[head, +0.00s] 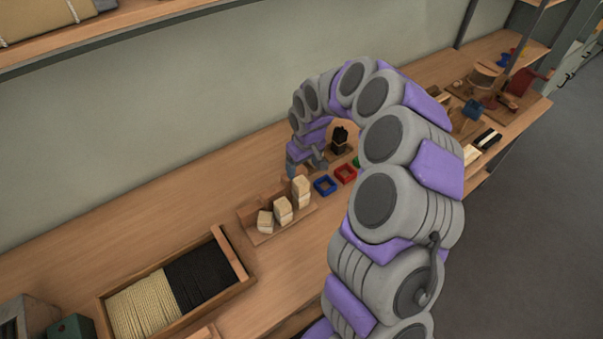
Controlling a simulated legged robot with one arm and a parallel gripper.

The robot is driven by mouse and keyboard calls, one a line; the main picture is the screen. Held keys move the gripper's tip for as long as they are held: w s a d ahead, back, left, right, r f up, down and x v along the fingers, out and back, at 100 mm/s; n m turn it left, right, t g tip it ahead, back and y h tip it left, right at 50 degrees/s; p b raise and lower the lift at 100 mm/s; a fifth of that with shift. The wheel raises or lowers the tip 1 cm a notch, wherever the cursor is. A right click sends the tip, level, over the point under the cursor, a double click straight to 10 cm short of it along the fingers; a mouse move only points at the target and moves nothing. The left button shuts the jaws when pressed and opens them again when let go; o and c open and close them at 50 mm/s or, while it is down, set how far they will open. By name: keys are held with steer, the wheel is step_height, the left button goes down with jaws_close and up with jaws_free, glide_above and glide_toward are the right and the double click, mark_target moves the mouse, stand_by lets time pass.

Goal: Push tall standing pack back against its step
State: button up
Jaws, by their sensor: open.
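A small wooden stepped stand (268,235) sits on the bench near the middle of the head view. Three cream packs stand on it in a row that rises to the right. The tall pack (302,191) is at the right end, the middle pack (283,209) is beside it, and the short pack (265,222) is at the left. My gripper (306,169) points down just behind and above the tall pack. It is open, and I see nothing held in it. I cannot tell whether a finger touches the tall pack or how wide any gap to its step is.
Blue (325,186) and red (345,174) square frames lie right of the stand, with a green one partly hidden by my arm. A dark brush-like piece (340,140) stands behind them.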

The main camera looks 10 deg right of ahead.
steer(key=shift+s+d+r, duration=0.1)
steer(key=shift+s+r, duration=0.1)
steer(key=shift+r, duration=1.55)
steer(key=shift+f, duration=0.1)
